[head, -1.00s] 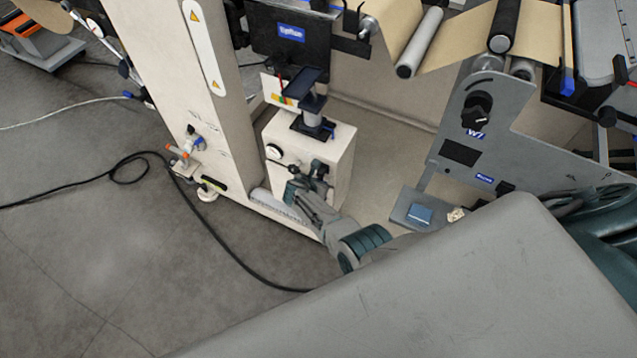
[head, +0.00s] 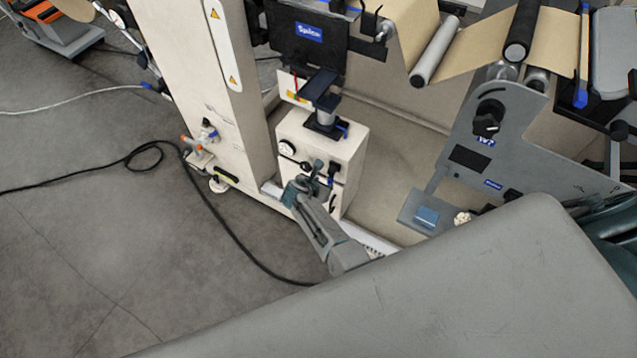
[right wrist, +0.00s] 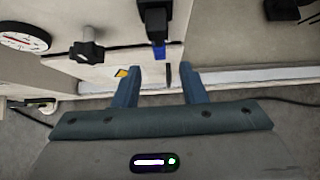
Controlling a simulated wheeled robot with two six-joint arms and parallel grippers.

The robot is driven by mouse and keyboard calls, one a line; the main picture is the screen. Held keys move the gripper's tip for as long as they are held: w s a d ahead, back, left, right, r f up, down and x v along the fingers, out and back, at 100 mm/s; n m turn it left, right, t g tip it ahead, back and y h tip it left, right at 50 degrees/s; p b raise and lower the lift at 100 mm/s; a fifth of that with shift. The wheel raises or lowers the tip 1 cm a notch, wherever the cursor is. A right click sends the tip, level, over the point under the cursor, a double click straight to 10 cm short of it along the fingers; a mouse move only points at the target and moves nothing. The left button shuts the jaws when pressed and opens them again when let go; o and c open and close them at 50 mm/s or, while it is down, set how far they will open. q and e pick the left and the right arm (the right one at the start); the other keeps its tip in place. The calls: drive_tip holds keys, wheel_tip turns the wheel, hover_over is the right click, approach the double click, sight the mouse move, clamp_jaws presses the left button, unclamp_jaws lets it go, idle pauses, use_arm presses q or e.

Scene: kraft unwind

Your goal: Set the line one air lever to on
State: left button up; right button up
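The cream cabinet (head: 350,160) carries a round gauge (head: 287,148) and black controls on its front. In the right wrist view, a black fitting with a blue-tipped lever (right wrist: 159,50) points down, just above and between the fingertips. A black star knob (right wrist: 87,52) and the gauge (right wrist: 24,38) are to its left. A small dark upright bar (right wrist: 168,75) shows between the fingers; I cannot tell what it is. My right gripper (head: 312,178) is in front of the cabinet; in its wrist view (right wrist: 160,78) the fingers are apart with nothing clearly held. My left gripper is not in view. Lever labels are unreadable.
A tall cream frame post (head: 225,110) stands left of the cabinet. A black hose (head: 215,225) lies on the floor. A grey side plate (head: 490,140) with a small shelf (head: 405,213) is at right. Open floor lies at left.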

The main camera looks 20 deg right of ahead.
drive_tip(key=v, duration=0.3)
drive_tip(key=shift+s+a+r, duration=0.1)
drive_tip(key=shift+r, duration=0.05)
idle(0.5)
drive_tip(key=s+d+f+m+g+y, duration=0.3)
drive_tip(key=s+f+m, duration=0.6)
drive_tip(key=s+f, duration=1.15)
drive_tip(key=s+d+f+m+y, duration=0.1)
drive_tip(key=s+m, duration=0.4)
drive_tip(key=s, duration=0.5)
drive_tip(key=s+d+f+m+y+b, duration=0.1)
drive_tip(key=s+d+f+m, duration=0.2)
drive_tip(key=s, duration=0.7)
drive_tip(key=s+d+f+m+g+y, duration=0.1)
drive_tip(key=s+d+f+m, duration=0.2)
drive_tip(key=s+f+m, duration=0.2)
drive_tip(key=s+m, duration=0.3)
drive_tip(key=s, duration=0.1)
drive_tip(key=shift+s+b, duration=0.35)
drive_tip(key=shift+s, duration=0.05)
drive_tip(key=shift+a+f, duration=0.1)
